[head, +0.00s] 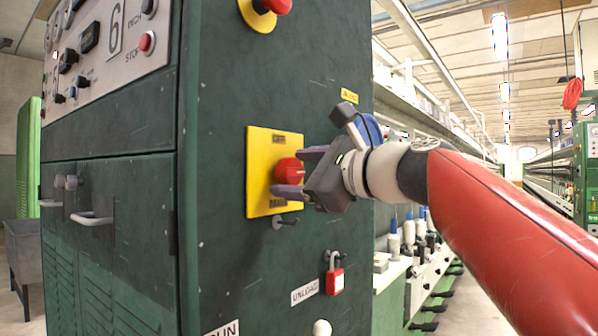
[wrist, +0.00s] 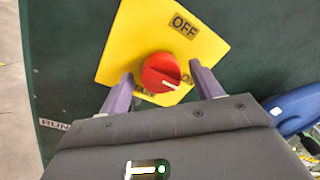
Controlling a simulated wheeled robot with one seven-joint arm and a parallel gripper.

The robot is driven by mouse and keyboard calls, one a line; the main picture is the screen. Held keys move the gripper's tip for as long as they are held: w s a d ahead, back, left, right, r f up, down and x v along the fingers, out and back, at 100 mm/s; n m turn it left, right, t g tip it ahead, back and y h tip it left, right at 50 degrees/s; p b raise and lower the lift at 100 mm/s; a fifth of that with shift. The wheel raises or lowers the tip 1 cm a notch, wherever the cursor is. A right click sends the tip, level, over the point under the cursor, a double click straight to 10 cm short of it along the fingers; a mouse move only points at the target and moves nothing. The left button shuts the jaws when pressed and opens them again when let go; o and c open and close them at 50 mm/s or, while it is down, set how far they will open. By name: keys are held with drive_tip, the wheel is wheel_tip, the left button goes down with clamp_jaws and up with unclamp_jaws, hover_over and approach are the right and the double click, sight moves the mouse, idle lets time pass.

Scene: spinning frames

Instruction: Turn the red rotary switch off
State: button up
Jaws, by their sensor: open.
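The red rotary switch (head: 289,171) sits on a yellow plate (head: 262,145) on the side of the green cabinet. In the wrist view the red knob (wrist: 160,72) shows a white pointer mark on its lower right side, toward a partly hidden "ON" label. The "OFF" label (wrist: 184,26) is at the plate's upper end in that view. My gripper (head: 290,171) is open, with one purple finger on each side of the knob. In the wrist view the fingers (wrist: 162,84) stand apart from the knob, with gaps visible.
A red emergency button (head: 274,5) is above the plate. A control panel (head: 105,42) is at left.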

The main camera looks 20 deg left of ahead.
drive_tip(key=c, duration=1)
drive_tip(key=n, duration=0.2)
drive_tip(key=n+b, duration=0.1)
drive_tip(key=n, duration=0.1)
drive_tip(key=shift+d+f+n+y, duration=0.1)
drive_tip(key=shift+f+n+y, duration=0.1)
drive_tip(key=shift+n+y, duration=0.1)
drive_tip(key=n+b, duration=0.2)
drive_tip(key=n, duration=0.2)
drive_tip(key=shift+f+n, duration=0.1)
drive_tip(key=shift+n, duration=0.3)
drive_tip(key=n+y+b, duration=0.1)
drive_tip(key=n+b, duration=0.1)
drive_tip(key=n, duration=0.3)
drive_tip(key=shift+w+g, duration=0.1)
drive_tip(key=shift+g, duration=0.2)
drive_tip(key=shift+n+g+b, duration=0.3)
drive_tip(key=shift+n+b, duration=0.4)
drive_tip(key=shift+n, duration=1.6)
